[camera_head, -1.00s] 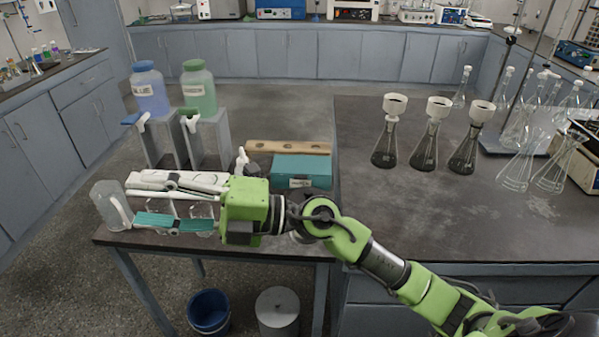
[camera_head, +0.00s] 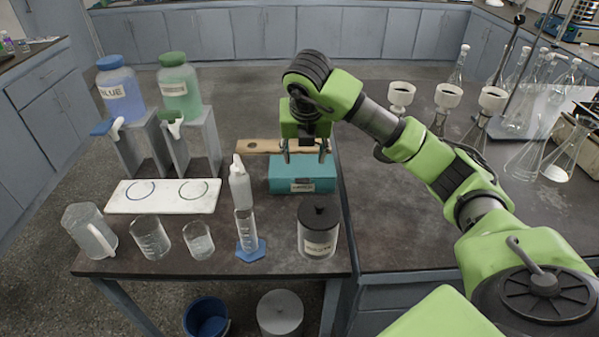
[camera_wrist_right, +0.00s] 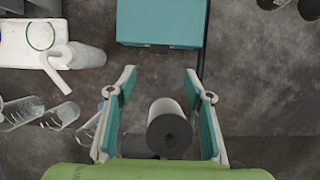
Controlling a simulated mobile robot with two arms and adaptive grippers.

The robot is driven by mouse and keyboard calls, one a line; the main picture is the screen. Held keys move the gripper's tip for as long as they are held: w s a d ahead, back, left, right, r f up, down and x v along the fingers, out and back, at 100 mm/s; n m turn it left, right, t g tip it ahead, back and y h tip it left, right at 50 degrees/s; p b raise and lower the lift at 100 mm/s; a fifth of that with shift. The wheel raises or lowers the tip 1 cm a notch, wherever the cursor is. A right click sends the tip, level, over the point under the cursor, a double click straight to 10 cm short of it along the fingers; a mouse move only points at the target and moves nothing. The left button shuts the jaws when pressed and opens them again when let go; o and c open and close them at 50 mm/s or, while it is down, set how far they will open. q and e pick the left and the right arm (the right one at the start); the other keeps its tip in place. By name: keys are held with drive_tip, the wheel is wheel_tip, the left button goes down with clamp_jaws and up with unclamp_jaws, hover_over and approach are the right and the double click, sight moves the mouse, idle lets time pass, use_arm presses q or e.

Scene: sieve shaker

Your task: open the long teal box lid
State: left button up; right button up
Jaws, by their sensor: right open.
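The long teal box (camera_head: 303,174) stands on the dark side table, with a small label on its front face. Its lid is closed as far as I can see. In the right wrist view the teal box (camera_wrist_right: 160,24) shows at the top, ahead of the fingertips. My right gripper (camera_head: 305,154) is above the box in the head view, pointing down, with its fingers spread. In the right wrist view the right gripper (camera_wrist_right: 160,78) is open with nothing between its fingertips. My left gripper is not in view.
A lidded grey jar (camera_head: 319,232) stands in front of the box. A white wash bottle (camera_head: 240,185) and a graduated cylinder (camera_head: 246,230) stand left of it. A wooden rack (camera_head: 258,146) lies behind. Flasks with funnels (camera_head: 447,97) stand on the right bench.

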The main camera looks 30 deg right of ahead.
approach(303, 181)
drive_tip(key=p+x, duration=0.1)
drive_tip(key=x, duration=0.5)
drive_tip(key=shift+w+d+f+p, duration=0.1)
drive_tip(key=shift+w+f+p, duration=0.1)
drive_tip(key=shift+f+p, duration=0.15)
drive_tip(key=shift+w+f, duration=0.1)
drive_tip(key=shift+f, duration=0.05)
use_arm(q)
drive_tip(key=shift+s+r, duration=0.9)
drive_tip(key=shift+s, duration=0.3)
use_arm(e)
drive_tip(key=shift+d, duration=0.1)
clamp_jaws()
